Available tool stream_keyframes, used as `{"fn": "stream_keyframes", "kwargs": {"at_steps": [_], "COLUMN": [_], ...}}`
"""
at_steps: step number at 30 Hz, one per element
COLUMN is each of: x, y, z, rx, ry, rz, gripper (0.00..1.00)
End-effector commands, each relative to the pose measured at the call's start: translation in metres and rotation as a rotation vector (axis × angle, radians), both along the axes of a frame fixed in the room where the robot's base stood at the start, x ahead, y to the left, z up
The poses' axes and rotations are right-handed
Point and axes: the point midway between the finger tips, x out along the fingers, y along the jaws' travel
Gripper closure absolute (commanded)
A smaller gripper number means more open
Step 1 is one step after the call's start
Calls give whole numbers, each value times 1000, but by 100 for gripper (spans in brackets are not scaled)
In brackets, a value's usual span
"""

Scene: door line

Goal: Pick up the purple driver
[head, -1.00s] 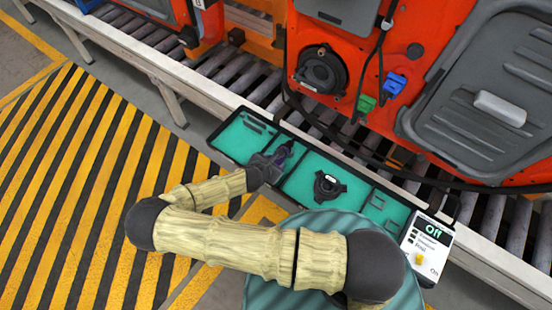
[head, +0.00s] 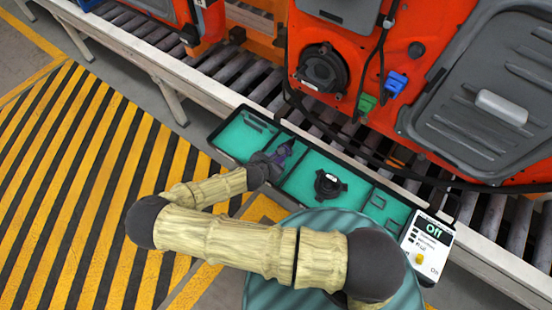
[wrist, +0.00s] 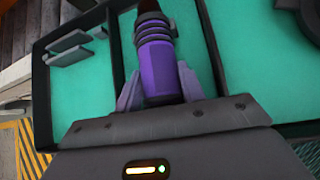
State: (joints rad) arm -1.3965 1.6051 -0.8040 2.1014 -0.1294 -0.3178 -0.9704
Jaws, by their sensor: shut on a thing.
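The purple driver (wrist: 158,62) is between the two fingers of my gripper (wrist: 158,90) in the wrist view, its dark end pointing away from the palm. The gripper is shut on it. In the head view the purple driver (head: 284,152) shows at the tip of my gripper (head: 276,160), over the middle-left part of the teal tray (head: 312,208). I cannot tell whether the driver still touches the tray floor.
A black round part (head: 328,184) lies in the middle tray compartment, and grey pieces (wrist: 72,50) lie in the left one. A panel reading "Off" (head: 426,246) stands at the tray's right end. The roller conveyor (head: 262,88) and an orange door (head: 430,40) are behind.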

Motion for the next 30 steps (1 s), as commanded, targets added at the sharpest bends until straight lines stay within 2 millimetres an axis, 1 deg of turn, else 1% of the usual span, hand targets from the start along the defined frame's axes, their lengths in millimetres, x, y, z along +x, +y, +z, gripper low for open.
{"fn": "stream_keyframes", "kwargs": {"at_steps": [5, 8, 11, 18, 22, 25, 30], "x": [1, 1, 1, 1, 1, 1, 0], "y": [0, 0, 1, 1, 1, 0, 0], "z": [5, 13, 25, 66, 85, 95, 101], "rx": [1, 1, 2, 3, 3, 2, 0], "ry": [-3, -3, -3, -4, -3, -3, -1], "rz": [-1, -2, -2, -2, -2, -2, -1], "gripper": [100, 100, 100, 100, 100, 100, 100]}}
